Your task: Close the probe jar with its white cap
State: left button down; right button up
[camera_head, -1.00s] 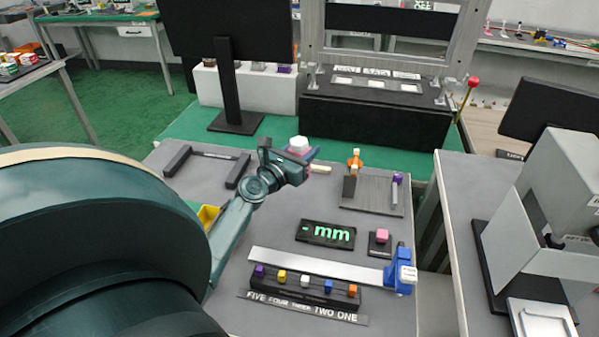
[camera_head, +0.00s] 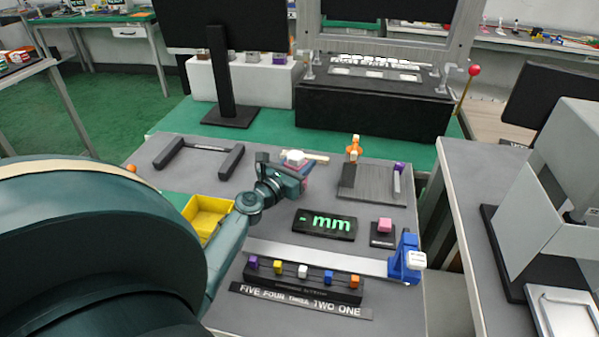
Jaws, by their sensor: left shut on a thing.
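My left gripper (camera_head: 297,170) reaches in from the left over the grey table, near its back edge. It is shut on a small white block-like piece, which looks like the white cap (camera_head: 294,157) and shows on top between the fingers. A reddish-pink edge shows beside the fingers; I cannot tell whether it is part of the gripper or of a thing behind it. I cannot make out the probe jar with certainty; the gripper may hide it. My right gripper is not in view.
A yellow bin (camera_head: 207,214) stands beside my left arm. A dark U-shaped frame (camera_head: 231,160) lies behind it. A grey plate with an orange clamp (camera_head: 354,148) is to the right.

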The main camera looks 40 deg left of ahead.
pick_arm(q)
jog(key=shift+f, duration=0.7)
jog(key=shift+r, duration=0.15)
jog(key=c, duration=0.8)
grip_release()
jog(key=shift+f, duration=0.2)
jog(key=shift+c, duration=0.2)
jog(key=shift+r, duration=0.15)
jog(key=shift+s, duration=0.2)
jog(key=s, duration=0.4)
jog(key=s+d, duration=0.1)
jog(key=s, duration=0.2)
